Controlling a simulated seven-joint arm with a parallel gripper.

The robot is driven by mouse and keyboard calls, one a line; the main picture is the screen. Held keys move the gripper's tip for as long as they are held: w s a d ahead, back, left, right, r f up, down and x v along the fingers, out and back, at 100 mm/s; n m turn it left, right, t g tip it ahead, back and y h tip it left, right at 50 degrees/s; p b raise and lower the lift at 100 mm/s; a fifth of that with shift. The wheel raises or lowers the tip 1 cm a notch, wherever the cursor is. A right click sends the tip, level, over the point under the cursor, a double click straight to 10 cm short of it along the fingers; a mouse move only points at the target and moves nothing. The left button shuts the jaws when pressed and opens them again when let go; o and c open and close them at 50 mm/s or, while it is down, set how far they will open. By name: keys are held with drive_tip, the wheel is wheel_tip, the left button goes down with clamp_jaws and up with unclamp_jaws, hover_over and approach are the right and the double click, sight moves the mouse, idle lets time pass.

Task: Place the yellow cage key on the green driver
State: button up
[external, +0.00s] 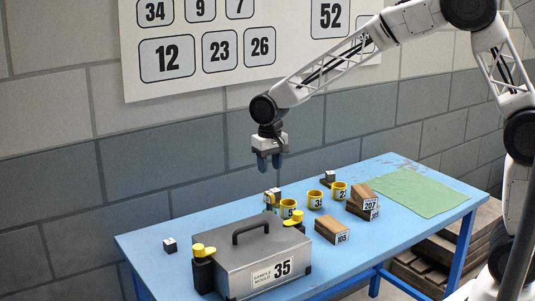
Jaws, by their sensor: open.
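I cannot make out a yellow cage key or a green driver by shape in the external view. The yellow things are several short round pieces with number labels, such as the middle yellow ring (315,200) and the right yellow ring (339,190), plus yellow knobs (204,250) at the grey case. The only clearly green thing is a flat green cloth (415,191) at the right of the blue table.
A grey mould case (255,262) with a black handle stands at the front left. Wooden blocks (331,229) with number labels lie mid-table. Small cubes (170,245) sit at the left and back of the blue table (220,218). A block wall rises behind.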

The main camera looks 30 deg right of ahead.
drive_tip(key=shift+d, duration=0.1)
idle(0.7)
drive_tip(key=s+d+r+t, duration=0.1)
drive_tip(key=s+d+r, duration=0.55)
drive_tip(key=d, duration=0.45)
drive_tip(key=s+d+r, duration=0.5)
drive_tip(key=s+d, duration=0.3)
drive_tip(key=d, duration=0.3)
drive_tip(key=s+d, duration=0.6)
drive_tip(key=s, duration=0.5)
drive_tip(key=s+d+t, duration=0.1)
drive_tip(key=s+d, duration=0.6)
drive_tip(key=s, duration=0.4)
drive_tip(key=shift+s+f+t, duration=0.2)
drive_tip(key=shift+f+t, duration=0.1)
drive_tip(key=shift+f, duration=0.15)
drive_tip(key=shift+d, duration=0.1)
